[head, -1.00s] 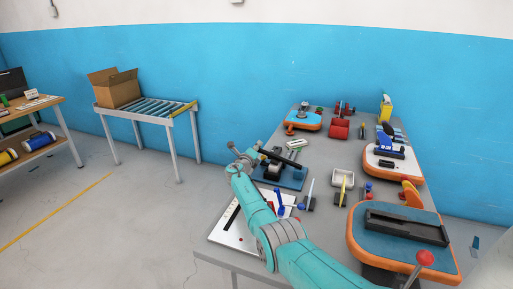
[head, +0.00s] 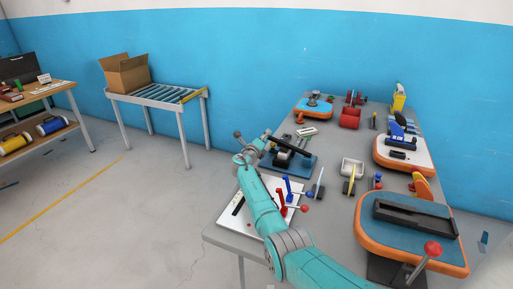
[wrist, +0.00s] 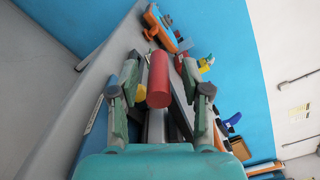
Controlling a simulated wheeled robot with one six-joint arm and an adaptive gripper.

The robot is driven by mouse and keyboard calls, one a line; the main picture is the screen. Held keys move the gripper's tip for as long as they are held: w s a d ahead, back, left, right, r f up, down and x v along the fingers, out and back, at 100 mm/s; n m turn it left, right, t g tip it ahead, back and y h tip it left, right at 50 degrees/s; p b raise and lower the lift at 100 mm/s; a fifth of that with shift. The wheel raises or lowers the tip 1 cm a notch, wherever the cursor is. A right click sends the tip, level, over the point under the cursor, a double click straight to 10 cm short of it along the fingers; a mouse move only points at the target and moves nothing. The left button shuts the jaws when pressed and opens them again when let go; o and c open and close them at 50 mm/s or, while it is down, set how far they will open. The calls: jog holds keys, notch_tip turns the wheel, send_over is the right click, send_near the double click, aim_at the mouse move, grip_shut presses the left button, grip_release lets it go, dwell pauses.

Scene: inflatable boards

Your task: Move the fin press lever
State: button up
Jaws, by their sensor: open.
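A black press (head: 286,152) on a blue base stands at the left edge of the grey table, with a black lever bar (head: 282,143) slanting across its top. I take it for the fin press, but cannot be sure. My gripper (head: 252,150) is beside its left side in the head view, small and partly hidden. In the wrist view my gripper (wrist: 160,95) is open. A red cylinder (wrist: 158,80), perhaps a lever grip, shows between the fingers, with gaps either side. I cannot tell whether it lies between the tips or beyond them.
A white board with red and blue clamps (head: 284,192) lies under my arm. At right are a blue-orange board (head: 455,262) with a black channel (head: 410,217) and a red-knobbed lever (head: 432,249). Floor at left is clear.

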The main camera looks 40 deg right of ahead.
jog(key=v, duration=0.9)
jog(key=shift+a, duration=0.1)
dwell(0.4)
